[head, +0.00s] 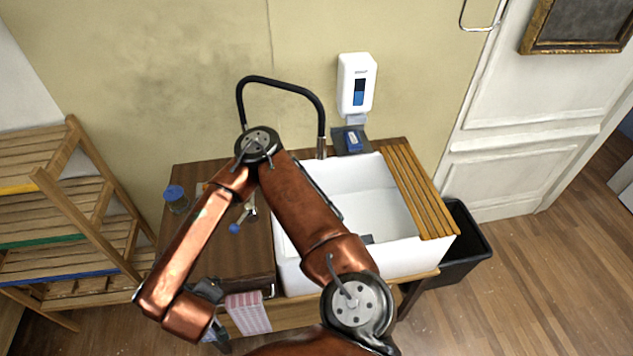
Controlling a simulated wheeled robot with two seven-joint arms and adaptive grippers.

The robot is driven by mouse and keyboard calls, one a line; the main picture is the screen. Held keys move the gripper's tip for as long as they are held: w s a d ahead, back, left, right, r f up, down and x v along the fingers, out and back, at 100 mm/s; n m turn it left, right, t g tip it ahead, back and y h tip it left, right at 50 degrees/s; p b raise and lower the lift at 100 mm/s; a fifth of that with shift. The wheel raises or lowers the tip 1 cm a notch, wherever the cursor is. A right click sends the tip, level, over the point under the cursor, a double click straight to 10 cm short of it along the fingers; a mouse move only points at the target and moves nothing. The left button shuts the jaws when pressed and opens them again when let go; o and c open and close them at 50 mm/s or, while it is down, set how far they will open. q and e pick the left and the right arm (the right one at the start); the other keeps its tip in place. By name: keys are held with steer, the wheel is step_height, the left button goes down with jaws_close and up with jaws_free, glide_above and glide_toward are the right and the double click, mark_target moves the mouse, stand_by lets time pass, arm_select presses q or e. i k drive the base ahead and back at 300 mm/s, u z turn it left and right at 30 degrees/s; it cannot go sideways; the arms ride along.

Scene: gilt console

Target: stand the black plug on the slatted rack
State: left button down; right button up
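The slatted rack (418,190) is wooden and lies across the right side of the white sink (303,262); its visible top is bare. A small dark patch (367,239) shows low inside the basin by the front wall. I cannot tell whether it is the black plug or the drain. My one visible copper arm, which I take as my left, bends up over the counter and back down to the left. Its gripper (207,291) is a small dark shape at the counter's front left, mostly hidden behind the wrist. My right gripper is out of view.
A black curved tap (282,86) arches behind the sink. A blue-capped jar (175,199) stands on the wooden counter (180,240). A soap dispenser (356,84) hangs on the wall. Wooden shelves (60,220) stand left, a black bin (467,250) right. A striped towel (249,313) hangs in front.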

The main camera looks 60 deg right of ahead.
mark_target(418, 189)
steer(key=u, duration=1.65)
steer(key=k, duration=2.15)
steer(key=z, duration=2.05)
steer(key=i, duration=0.5)
